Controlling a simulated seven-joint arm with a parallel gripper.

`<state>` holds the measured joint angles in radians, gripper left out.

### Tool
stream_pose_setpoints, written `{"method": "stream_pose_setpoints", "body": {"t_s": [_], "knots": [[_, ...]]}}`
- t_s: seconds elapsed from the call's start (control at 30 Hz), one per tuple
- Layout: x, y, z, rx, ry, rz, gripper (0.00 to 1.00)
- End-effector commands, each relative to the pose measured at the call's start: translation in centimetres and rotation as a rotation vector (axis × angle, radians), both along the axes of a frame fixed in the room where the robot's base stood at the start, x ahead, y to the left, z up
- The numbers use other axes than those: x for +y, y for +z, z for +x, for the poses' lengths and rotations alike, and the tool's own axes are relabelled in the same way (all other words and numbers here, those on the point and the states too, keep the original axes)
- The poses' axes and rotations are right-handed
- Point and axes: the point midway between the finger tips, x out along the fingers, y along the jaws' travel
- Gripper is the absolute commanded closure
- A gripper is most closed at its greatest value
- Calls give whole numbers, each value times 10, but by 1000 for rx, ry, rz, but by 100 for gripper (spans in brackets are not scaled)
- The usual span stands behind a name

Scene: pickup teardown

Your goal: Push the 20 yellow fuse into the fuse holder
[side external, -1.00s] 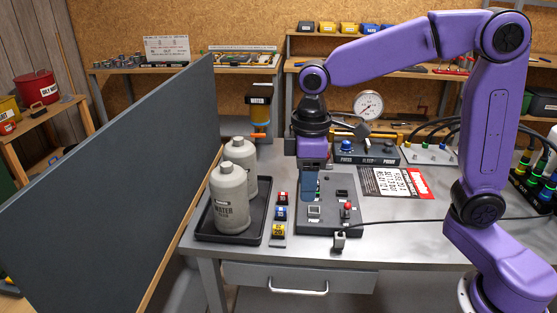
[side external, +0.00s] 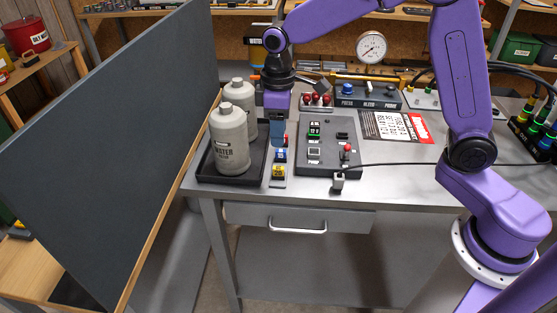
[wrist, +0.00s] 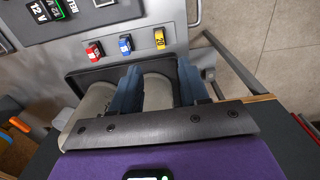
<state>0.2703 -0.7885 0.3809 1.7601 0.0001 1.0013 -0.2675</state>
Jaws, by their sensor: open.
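The yellow fuse (side external: 278,171) stands at the near end of a small strip, with a blue fuse (side external: 280,155) behind it. In the wrist view the yellow fuse (wrist: 160,39) is at the right of the row. My gripper (side external: 278,138) points down over the far end of the strip and hides the red fuse in the side view. Its blue fingers (wrist: 157,78) are apart with nothing held between them. A small black socket (side external: 342,135) on the dark panel (side external: 318,168) looks like the fuse holder; I cannot tell for sure. It appears empty.
Two grey water bottles (side external: 229,143) stand in a black tray (side external: 216,179) close left of the strip. A dark upright board (side external: 110,150) stands left.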

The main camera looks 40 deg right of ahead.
Motion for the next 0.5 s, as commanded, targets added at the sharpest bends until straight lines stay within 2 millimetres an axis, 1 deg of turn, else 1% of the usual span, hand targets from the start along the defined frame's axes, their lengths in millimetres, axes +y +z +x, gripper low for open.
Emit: {"method": "stream_pose_setpoints", "body": {"t_s": [0.03, 0.3, 0.5], "knots": [[0, -9, -1, 4, 0, -2, 55], [-1, -56, -1, 4, 0, -2, 55], [0, -85, -1, 3, 0, -1, 55]]}}
